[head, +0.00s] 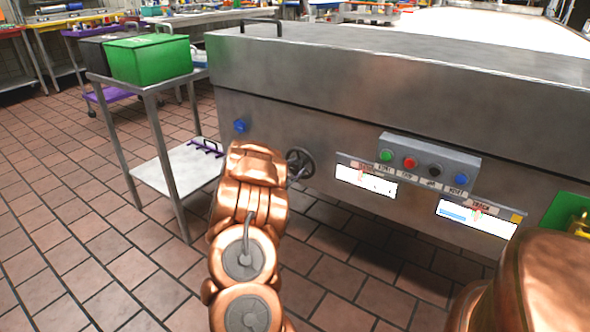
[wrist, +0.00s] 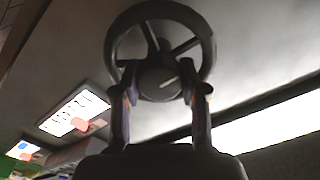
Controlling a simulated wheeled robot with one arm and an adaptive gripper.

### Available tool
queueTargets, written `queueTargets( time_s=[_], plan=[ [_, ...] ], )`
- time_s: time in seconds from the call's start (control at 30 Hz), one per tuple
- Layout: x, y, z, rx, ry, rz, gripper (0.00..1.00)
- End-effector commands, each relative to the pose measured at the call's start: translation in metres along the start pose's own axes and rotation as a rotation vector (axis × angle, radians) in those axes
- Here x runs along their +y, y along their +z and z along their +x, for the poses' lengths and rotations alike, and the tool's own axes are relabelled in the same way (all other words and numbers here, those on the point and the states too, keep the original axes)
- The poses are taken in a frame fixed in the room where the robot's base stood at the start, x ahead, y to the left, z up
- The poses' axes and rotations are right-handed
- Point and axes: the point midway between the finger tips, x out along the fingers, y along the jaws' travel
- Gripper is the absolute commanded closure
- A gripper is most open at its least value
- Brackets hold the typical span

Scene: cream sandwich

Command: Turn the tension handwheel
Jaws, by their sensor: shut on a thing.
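The tension handwheel (head: 301,160) is a dark spoked wheel on the front of the steel machine. In the head view it shows just right of the end of my copper arm, which hides part of it. In the wrist view the handwheel (wrist: 160,22) fills the upper middle, with a round hub and a pale mark on it. My gripper (wrist: 160,92) has its two fingers at the wheel's lower part, one on each side of the hub, and is shut on it. In the head view the fingers are mostly hidden by my arm.
A control box (head: 428,160) with green, red, black and blue buttons sits right of the wheel, above two lit displays (head: 365,182). A blue knob (head: 240,126) is on the panel to the left. A steel cart (head: 165,130) with a green bin (head: 150,58) stands left. Tiled floor is open at left.

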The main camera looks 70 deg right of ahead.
Motion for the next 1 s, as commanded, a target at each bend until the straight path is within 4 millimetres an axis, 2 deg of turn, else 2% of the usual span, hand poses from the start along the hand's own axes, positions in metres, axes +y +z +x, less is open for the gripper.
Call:
queueTargets(
  time_s=[0.27,0.3,0.5,0.87,1.0],
  plan=[
    [-0.001,-0.003,0.002,0.006,-0.001,0.003,0.92],
    [-0.001,-0.003,0.002,0.006,-0.001,0.003,0.53],
    [-0.001,-0.003,0.002,0.005,0.0,0.002,0.33],
    [-0.001,-0.001,-0.002,0.002,-0.001,0.001,0.32],
    [-0.001,-0.001,-0.013,0.001,0.0,0.0,0.32]
  ],
)
